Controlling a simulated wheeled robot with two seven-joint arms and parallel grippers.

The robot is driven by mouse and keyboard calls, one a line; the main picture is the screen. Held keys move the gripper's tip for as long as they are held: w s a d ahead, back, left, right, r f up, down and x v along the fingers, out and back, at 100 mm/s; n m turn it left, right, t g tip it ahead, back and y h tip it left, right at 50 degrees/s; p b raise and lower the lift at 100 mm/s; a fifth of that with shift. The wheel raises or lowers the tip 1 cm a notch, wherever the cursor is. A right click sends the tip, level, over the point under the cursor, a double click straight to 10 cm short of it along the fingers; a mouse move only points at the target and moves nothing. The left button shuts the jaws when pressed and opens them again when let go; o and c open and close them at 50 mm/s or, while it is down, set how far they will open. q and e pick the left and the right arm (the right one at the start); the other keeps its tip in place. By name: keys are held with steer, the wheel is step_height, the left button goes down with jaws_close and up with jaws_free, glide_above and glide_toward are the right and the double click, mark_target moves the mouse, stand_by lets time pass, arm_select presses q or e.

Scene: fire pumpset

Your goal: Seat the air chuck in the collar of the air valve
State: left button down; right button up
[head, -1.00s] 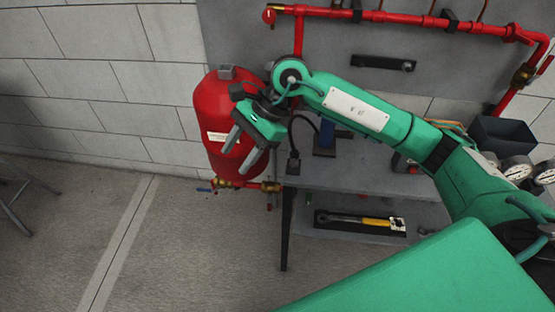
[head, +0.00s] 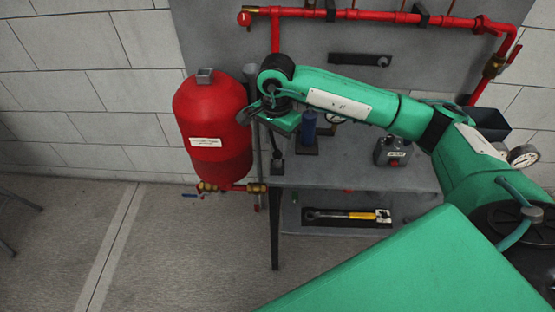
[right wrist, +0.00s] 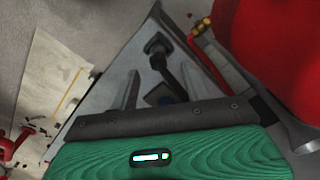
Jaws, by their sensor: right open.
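My right gripper (head: 264,118) is at the left end of the bench, beside the red tank (head: 212,125), partly seen edge-on. In the right wrist view its two grey fingers (right wrist: 166,88) stand apart with nothing clamped. A black fitting with a square foot (right wrist: 158,48) and dark stem shows beyond and between them, apart from the fingers. It also shows in the head view (head: 277,166), low at the bench's left end. It may be the air chuck in its holder. A grey cap (head: 204,76) tops the tank; I cannot tell whether it is the air valve. My left gripper is not in view.
A grey post (head: 258,160) stands between tank and bench (head: 350,178). A blue cylinder (head: 309,126) and a grey switch box (head: 392,152) stand on the bench. A yellow-handled wrench (head: 350,215) lies below. Red pipe (head: 370,15) runs above.

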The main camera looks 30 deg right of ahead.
mark_target(277, 153)
steer(key=shift+s+d+f+p, duration=0.1)
steer(key=shift+f+p, duration=0.5)
steer(key=shift+f, duration=2.2)
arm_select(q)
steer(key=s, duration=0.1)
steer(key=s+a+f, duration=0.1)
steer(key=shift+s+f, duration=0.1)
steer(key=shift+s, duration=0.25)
arm_select(e)
jaws_close()
steer(key=shift+r, duration=0.1)
